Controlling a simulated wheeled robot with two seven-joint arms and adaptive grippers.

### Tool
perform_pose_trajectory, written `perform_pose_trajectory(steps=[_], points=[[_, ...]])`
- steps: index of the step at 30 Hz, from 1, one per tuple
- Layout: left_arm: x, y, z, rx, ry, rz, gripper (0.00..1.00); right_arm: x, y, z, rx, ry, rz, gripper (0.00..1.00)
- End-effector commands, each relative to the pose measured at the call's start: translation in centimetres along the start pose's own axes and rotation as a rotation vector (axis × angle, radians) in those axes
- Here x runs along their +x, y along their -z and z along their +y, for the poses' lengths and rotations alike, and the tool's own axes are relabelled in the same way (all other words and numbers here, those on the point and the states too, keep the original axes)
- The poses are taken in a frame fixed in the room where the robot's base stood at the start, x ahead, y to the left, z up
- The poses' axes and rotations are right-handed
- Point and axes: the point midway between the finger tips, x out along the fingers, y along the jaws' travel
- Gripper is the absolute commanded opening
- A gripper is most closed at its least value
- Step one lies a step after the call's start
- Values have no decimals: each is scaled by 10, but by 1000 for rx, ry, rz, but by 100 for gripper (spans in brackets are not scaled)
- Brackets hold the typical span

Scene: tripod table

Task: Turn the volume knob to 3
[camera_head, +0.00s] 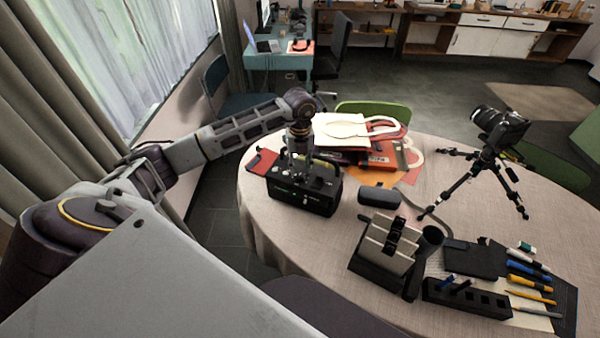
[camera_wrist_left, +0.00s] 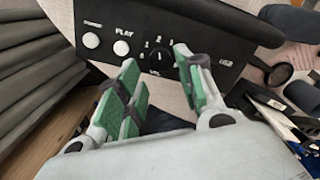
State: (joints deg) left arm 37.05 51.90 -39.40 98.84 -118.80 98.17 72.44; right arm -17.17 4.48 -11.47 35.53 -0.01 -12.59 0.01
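The black device (camera_head: 305,195) stands near the table's left edge. In the left wrist view its dark panel (camera_wrist_left: 205,32) has two round white buttons, POWER (camera_wrist_left: 91,40) and PLAY (camera_wrist_left: 121,48). The black volume knob (camera_wrist_left: 158,57) sits among small white numbers, with VOL printed below. I cannot clearly tell which number it points at. My left gripper (camera_head: 299,170) reaches down over the device's top. In the wrist view its green-padded fingers (camera_wrist_left: 165,85) are apart, with the knob showing in the gap and nothing held. Contact with the knob cannot be told. My right gripper is not in view.
Behind the device lie a red book (camera_head: 385,158) and a cream bag (camera_head: 350,128). A black case (camera_head: 379,197) and an upright holder (camera_head: 385,245) stand to the right. A camera on a tripod (camera_head: 485,165) stands at the far right. The table's front left is bare.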

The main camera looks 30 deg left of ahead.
Motion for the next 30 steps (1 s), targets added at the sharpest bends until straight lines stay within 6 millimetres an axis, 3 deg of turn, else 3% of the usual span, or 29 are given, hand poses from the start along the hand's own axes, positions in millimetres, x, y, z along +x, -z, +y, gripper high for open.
perform_pose_trajectory(steps=[12,24,30], points=[[43,0,0,0,0,1,37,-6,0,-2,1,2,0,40],[48,0,0,1,0,0,37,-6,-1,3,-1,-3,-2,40],[47,0,0,1,0,0,12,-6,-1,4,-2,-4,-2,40]])
